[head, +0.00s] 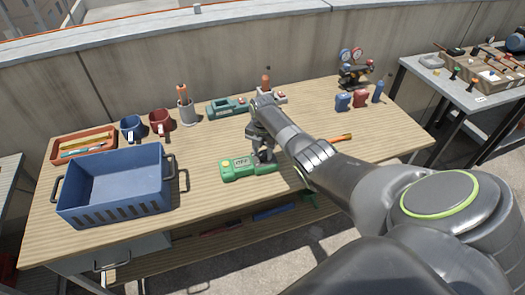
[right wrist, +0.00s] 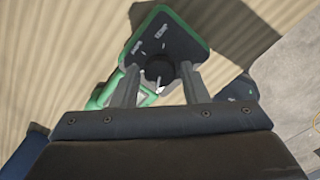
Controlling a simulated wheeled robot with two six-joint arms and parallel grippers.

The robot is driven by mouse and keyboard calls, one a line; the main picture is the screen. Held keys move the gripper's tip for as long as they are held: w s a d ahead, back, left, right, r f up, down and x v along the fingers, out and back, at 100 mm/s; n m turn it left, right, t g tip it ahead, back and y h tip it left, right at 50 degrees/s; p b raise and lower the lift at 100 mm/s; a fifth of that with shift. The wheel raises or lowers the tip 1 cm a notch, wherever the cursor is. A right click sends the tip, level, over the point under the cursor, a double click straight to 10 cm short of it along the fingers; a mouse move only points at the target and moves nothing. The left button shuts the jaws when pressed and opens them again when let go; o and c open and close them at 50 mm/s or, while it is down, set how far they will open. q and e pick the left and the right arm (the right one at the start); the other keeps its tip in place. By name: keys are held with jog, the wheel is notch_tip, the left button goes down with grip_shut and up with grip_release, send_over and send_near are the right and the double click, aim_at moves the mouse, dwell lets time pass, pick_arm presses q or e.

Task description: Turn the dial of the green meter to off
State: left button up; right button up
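The green meter (head: 234,168) lies on the wooden table near its front middle, with a small display and a yellow button on its left part. My right gripper (head: 262,157) points down over its right part. In the right wrist view the meter's dark face (right wrist: 165,35) carries white markings, partly legible. Its black round dial (right wrist: 160,73) sits between the fingers of my right gripper (right wrist: 162,68). The fingers are apart, with a gap visible on each side of the dial. A small white mark shows at the dial's near edge; its setting cannot be read. My left gripper is not in view.
A blue crate (head: 112,190) stands left of the meter. Behind are a red tray (head: 62,152), mugs (head: 160,122), a grey holder (head: 187,112) and another green device (head: 226,106). An orange-tipped tool (head: 342,138) lies right, partly behind my arm. Bare tabletop surrounds the meter.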

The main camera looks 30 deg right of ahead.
aim_at(263, 154)
jog(key=shift+o, duration=1)
jog(key=shift+r, duration=0.15)
jog(key=shift+r, duration=0.3)
notch_tip(263, 154, up, 17)
jog(key=b, duration=0.1)
jog(key=shift+f, duration=0.2)
